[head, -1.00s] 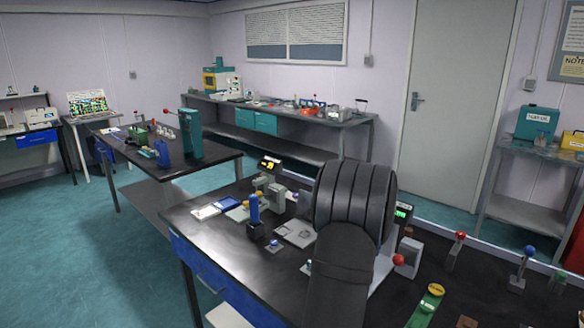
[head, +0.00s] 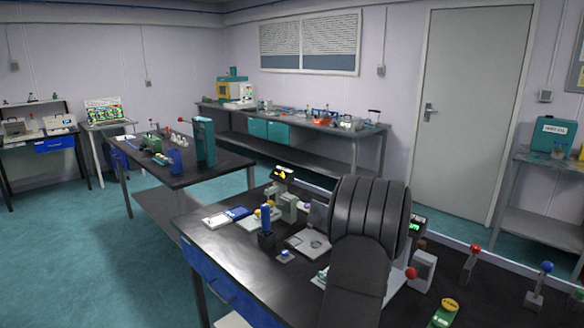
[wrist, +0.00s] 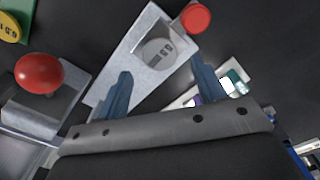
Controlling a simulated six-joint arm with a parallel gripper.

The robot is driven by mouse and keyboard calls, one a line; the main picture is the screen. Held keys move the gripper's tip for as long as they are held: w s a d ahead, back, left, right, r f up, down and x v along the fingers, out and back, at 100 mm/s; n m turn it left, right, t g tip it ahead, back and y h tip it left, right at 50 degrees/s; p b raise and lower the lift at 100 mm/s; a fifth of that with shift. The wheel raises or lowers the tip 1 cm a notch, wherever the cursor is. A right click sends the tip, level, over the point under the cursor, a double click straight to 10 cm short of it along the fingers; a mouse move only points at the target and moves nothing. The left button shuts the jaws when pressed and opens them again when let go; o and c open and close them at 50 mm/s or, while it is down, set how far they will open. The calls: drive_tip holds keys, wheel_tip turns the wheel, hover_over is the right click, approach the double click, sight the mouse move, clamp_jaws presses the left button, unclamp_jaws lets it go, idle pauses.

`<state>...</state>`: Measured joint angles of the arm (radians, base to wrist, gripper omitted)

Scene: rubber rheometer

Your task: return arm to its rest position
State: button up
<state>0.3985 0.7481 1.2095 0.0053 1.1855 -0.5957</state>
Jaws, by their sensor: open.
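My gripper (wrist: 161,66) shows in the wrist view with its two blue-grey fingers apart and nothing between the tips. It points at a light metal plate (wrist: 118,62) with a round grey marked disc (wrist: 158,48); I cannot tell the distance. In the head view my dark, thick arm stands over the right part of the near bench (head: 228,262). The gripper is hidden from that view.
A large red ball knob (wrist: 39,73) is left of the fingers, and a smaller red knob (wrist: 195,18) is beyond them. Levers with red (head: 475,248) and blue (head: 547,267) knobs stand right of my arm. A blue-handled tool (head: 266,218) stands upright on the bench.

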drive_tip(key=shift+f, duration=0.1)
wheel_tip(320, 180, down, 3)
drive_tip(key=shift+f, duration=0.15)
drive_tip(key=shift+w+r, duration=0.1)
drive_tip(key=shift+r, duration=0.25)
wheel_tip(320, 180, up, 11)
wheel_tip(320, 180, down, 12)
drive_tip(key=shift+f, duration=0.15)
drive_tip(key=r, duration=0.5)
drive_tip(key=shift+s+d, duration=0.15)
drive_tip(key=shift+s, duration=0.1)
drive_tip(key=s+d+r, duration=0.2)
drive_tip(key=s, duration=0.1)
drive_tip(key=shift+d, duration=0.1)
drive_tip(key=shift+o, duration=0.3)
